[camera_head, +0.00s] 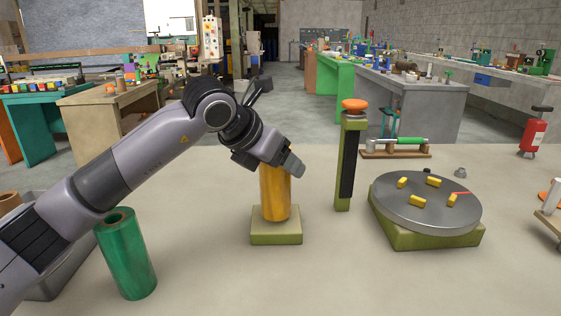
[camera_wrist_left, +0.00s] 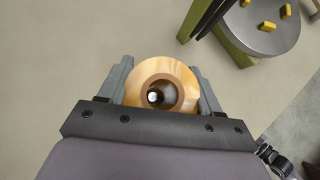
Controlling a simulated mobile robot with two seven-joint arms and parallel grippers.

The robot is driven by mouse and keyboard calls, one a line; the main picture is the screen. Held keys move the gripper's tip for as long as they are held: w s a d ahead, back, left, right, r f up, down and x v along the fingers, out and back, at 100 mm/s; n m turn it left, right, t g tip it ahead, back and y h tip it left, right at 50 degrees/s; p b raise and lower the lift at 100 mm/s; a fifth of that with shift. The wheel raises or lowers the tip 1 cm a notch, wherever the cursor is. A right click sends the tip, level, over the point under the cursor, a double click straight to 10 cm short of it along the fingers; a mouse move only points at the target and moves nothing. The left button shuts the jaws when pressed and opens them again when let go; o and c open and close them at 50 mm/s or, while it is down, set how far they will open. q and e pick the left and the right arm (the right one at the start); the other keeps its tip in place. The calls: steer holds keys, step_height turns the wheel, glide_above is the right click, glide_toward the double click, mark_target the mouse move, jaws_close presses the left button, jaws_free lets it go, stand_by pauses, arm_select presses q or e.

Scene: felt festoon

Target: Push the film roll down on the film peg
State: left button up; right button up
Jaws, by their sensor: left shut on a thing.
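The film roll (camera_head: 275,196) is an amber cylinder standing upright over a square olive base (camera_head: 276,239). My left gripper (camera_head: 285,163) is shut on the upper part of the roll. In the left wrist view the roll (camera_wrist_left: 162,68) sits between the two fingers (camera_wrist_left: 162,88), seen from above with its brown core. A pale round tip, seemingly the film peg (camera_wrist_left: 154,96), shows inside the core. The rest of the peg is hidden by the roll. Whether the roll's lower end touches the base is hard to tell. My right gripper is out of view.
A green roll (camera_head: 126,254) stands at the front left, beside a grey bin (camera_head: 70,270) partly behind my arm. An olive post (camera_head: 349,160) with an orange knob stands to the right. A grey turntable (camera_head: 425,203) with several yellow blocks is farther right. The front middle table is clear.

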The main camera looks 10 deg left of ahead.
arm_select(q)
steer(key=shift+s+d+f, duration=0.1)
steer(key=shift+d+f, duration=0.15)
steer(key=shift+f, duration=0.7)
steer(key=shift+w+a+r+p, duration=0.15)
steer(key=shift+r+p, duration=0.8)
steer(key=shift+r, duration=0.5)
steer(key=shift+w+a+r+p, duration=0.1)
steer(key=shift+r+p, duration=0.8)
steer(key=shift+r, duration=0.55)
steer(key=shift+b, duration=0.3)
steer(key=shift+f, duration=0.25)
